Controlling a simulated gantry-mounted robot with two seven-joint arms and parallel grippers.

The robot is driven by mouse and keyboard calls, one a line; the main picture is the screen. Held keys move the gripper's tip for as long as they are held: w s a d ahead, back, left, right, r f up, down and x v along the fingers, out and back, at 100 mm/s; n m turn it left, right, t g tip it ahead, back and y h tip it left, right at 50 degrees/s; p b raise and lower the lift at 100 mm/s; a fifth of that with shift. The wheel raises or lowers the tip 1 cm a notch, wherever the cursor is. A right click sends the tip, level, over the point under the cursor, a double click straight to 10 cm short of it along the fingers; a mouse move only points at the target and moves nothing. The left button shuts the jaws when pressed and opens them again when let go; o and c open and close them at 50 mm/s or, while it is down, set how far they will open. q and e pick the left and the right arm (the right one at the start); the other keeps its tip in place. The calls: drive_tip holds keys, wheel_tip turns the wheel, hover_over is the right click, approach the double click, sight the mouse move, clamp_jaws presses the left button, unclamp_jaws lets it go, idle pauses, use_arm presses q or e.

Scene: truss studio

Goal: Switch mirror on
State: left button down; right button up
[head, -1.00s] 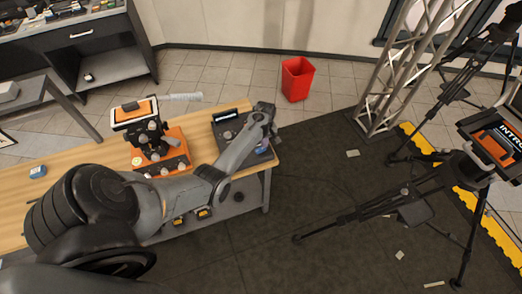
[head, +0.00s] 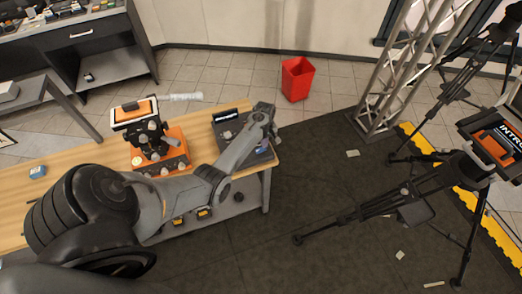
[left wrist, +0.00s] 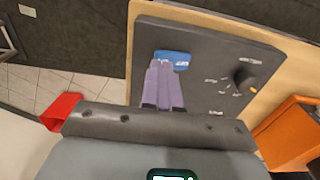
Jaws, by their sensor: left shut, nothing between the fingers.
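A dark grey control box (head: 228,130) sits at the right end of the wooden table. Its sloped top carries a small label sign at the back, too small to read surely. In the left wrist view its panel (left wrist: 210,57) shows a blue patch (left wrist: 181,57) and a round black knob (left wrist: 244,78) with white markings. My left gripper (head: 263,149) is over the right part of the box. Its purple fingers (left wrist: 164,68) are together and empty, their tips overlapping the blue patch. Whether they touch it, I cannot tell. My right gripper is out of view.
An orange device (head: 172,158) with a black stand and tilted screen is left of the box. A red bin (head: 297,80) stands on the floor beyond the table. Black tripods (head: 462,170) and a metal truss (head: 400,75) are at right, with open dark floor between.

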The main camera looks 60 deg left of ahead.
use_arm(q)
drive_tip(key=shift+f, duration=0.5)
drive_tip(key=shift+f+b, duration=0.6)
drive_tip(key=shift+b, duration=0.05)
drive_tip(key=shift+r, duration=0.15)
wheel_tip(320, 180, up, 4)
drive_tip(key=p, duration=0.4)
drive_tip(key=shift+r+p, duration=1.4)
drive_tip(key=shift+p, duration=0.5)
